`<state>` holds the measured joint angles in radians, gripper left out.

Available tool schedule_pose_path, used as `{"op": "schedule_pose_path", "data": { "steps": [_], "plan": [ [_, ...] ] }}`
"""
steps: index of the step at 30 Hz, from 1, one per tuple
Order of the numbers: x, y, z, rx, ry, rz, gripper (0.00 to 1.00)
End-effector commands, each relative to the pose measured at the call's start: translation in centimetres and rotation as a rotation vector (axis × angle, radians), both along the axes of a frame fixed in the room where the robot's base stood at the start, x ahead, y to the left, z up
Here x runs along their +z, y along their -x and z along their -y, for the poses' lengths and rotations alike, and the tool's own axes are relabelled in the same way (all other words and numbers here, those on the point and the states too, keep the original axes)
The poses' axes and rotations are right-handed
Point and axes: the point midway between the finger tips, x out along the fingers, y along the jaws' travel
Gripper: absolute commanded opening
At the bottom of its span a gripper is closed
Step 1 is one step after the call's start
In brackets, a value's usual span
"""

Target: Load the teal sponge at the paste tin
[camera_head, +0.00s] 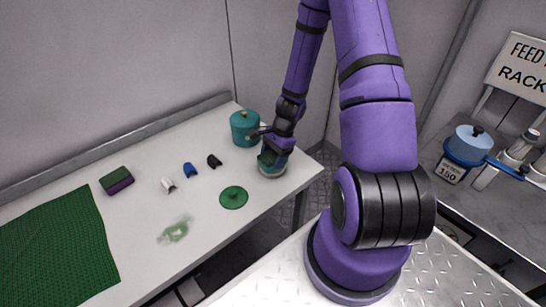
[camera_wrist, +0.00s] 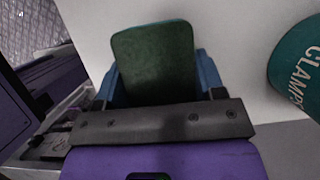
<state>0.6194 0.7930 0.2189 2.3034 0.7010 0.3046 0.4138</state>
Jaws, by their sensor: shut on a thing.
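My gripper (camera_head: 272,153) is shut on the teal sponge (camera_head: 266,158), at the right end of the white table. The sponge is held over or in the mouth of a small round tin (camera_head: 272,174), which seems to be the paste tin. I cannot tell whether the sponge touches the paste. In the wrist view the sponge (camera_wrist: 155,62) shows a dark green face between my blue fingers (camera_wrist: 158,85); the tin is hidden there. A green round lid (camera_head: 233,197) lies on the table, left of and nearer than the tin.
A teal canister (camera_head: 243,128) stands close behind my gripper; its lettering reads CLAMPS in the wrist view (camera_wrist: 300,70). White, blue and black clips (camera_head: 190,170), a green-and-purple sponge (camera_head: 117,181), a green smear (camera_head: 175,231) and a green mat (camera_head: 55,250) lie leftward.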

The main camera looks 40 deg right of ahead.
Motion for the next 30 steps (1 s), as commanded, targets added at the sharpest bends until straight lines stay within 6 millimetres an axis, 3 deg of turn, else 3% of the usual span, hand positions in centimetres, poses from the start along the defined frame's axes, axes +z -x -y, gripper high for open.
{"op": "schedule_pose_path", "data": {
  "steps": [11,30],
  "plan": [
    [0.2,0.1,0.0,0.001,0.001,-0.002,0.44],
    [4.7,0.0,0.0,0.000,0.002,0.001,0.44]
  ]
}}
